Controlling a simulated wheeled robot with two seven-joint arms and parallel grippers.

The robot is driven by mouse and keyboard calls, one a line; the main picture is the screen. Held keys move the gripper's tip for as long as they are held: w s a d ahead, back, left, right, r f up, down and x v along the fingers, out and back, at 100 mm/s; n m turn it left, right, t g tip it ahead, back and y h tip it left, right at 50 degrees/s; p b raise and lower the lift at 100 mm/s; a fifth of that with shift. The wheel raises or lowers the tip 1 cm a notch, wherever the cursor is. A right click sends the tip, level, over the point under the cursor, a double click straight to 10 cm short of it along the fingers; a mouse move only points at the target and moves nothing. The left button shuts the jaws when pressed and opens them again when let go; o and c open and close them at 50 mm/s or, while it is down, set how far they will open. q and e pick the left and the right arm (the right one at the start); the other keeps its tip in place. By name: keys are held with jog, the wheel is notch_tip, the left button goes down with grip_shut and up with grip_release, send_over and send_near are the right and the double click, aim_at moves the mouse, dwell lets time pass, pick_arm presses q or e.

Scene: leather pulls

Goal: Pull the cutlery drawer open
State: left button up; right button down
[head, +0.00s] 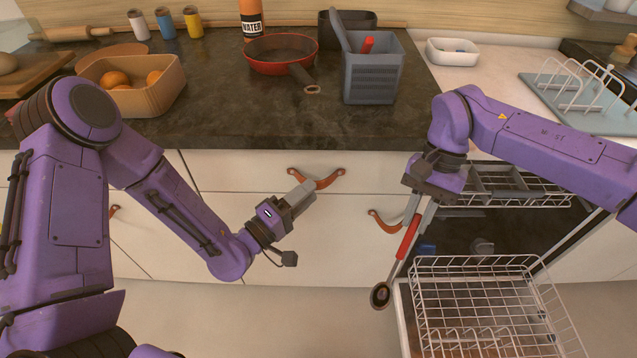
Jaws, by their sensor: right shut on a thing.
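The drawer with a brown leather pull (330,179) sits under the dark worktop, and its white front (235,172) looks flush with the cabinet. I take it for the cutlery drawer; its contents are hidden.
An open dishwasher with a pulled-out lower rack (480,300) and an upper rack (520,185) stands at the right. Another leather pull (388,222) is lower down. A red pan (280,55), grey basket (372,80) and fruit box (135,90) stand on the worktop.

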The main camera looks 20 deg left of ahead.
aim_at(319, 184)
pick_arm(q)
jog(key=shift+x, duration=2)
grip_shut()
jog(key=shift+d+f, duration=0.1)
